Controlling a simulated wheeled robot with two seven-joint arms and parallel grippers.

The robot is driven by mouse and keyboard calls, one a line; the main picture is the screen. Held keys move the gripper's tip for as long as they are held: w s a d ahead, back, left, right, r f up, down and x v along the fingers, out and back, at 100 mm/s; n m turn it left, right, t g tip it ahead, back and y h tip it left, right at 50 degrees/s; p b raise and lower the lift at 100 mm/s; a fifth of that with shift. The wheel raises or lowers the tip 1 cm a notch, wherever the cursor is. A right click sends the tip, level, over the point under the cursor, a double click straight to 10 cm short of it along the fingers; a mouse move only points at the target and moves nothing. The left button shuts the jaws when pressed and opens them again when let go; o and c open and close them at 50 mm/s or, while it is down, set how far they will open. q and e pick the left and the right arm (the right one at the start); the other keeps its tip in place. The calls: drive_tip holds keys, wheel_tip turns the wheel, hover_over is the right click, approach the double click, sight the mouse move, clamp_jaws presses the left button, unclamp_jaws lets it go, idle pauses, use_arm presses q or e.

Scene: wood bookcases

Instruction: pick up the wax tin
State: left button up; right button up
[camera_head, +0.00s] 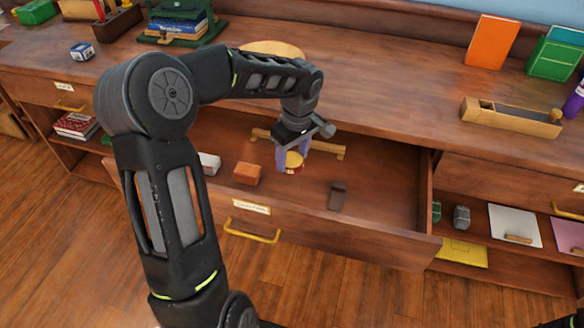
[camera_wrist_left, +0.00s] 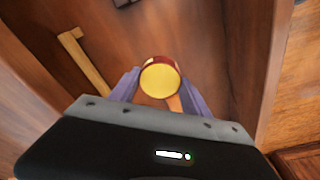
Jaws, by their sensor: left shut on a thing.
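The wax tin (camera_head: 293,161) is a small round tin with a yellow lid and dark red side. It is between the purple fingers of my left gripper (camera_head: 291,158), over the open drawer (camera_head: 384,192). In the left wrist view the tin (camera_wrist_left: 160,78) shows its yellow top, with a finger on each side, and the gripper (camera_wrist_left: 160,92) is shut on it. I cannot tell whether the tin touches the drawer floor. My right gripper is not in view.
The drawer also holds an orange-brown block (camera_head: 247,173), a white item (camera_head: 210,163), a dark grey item (camera_head: 337,196) and a wooden bracket-like piece (camera_head: 327,148). The drawer's front wall and the countertop edge border this space.

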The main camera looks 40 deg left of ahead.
use_arm(q)
drive_tip(key=shift+r, duration=0.6)
